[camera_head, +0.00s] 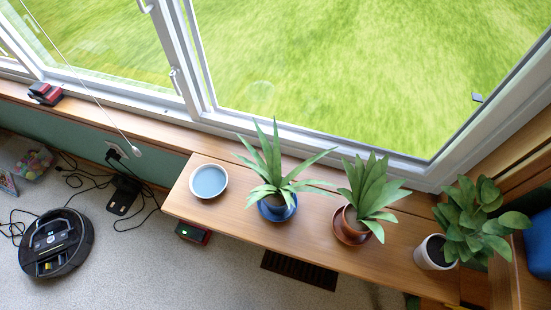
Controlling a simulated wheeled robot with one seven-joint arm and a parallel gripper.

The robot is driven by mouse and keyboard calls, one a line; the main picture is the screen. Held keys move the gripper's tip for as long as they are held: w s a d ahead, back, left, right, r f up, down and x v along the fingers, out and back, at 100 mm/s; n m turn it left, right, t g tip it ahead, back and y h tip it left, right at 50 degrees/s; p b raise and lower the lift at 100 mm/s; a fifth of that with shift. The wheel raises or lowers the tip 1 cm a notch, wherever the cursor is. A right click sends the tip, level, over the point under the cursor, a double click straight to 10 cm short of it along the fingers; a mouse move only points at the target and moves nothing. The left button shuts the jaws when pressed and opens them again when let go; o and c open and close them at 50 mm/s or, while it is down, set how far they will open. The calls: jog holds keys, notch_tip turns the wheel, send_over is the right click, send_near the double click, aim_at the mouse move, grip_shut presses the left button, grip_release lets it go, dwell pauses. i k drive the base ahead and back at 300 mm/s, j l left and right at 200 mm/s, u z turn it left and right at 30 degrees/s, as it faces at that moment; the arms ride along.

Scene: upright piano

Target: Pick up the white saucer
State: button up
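A round white saucer (222,184) with a blue-grey inside sits near the left end of the wooden bench (315,246) under the window. It looks empty and lies flat, with bare wood around it. A plant in a blue pot (278,212) stands to its right, apart from it. My gripper is not in view.
A plant in a brown pot (350,228) and one in a white pot (433,254) stand farther right on the bench. A window frame (300,143) runs behind. A robot vacuum (57,243) and black cables lie on the floor at left. Grey floor in front is mostly clear.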

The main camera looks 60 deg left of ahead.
aim_at(208, 181)
jog(key=j+u, duration=0.15)
jog(key=u, duration=0.2)
jog(key=i+u, duration=0.15)
jog(key=u, duration=0.2)
jog(key=k+l+u, duration=0.1)
jog(key=u, duration=0.95)
jog(key=j+z, duration=0.15)
jog(key=j, duration=0.3)
jog(key=k+j+z, duration=0.2)
jog(key=j, duration=0.25)
jog(key=j+z, duration=0.2)
jog(key=z, duration=0.15)
jog(key=j+z, duration=0.35)
jog(key=l, duration=0.1)
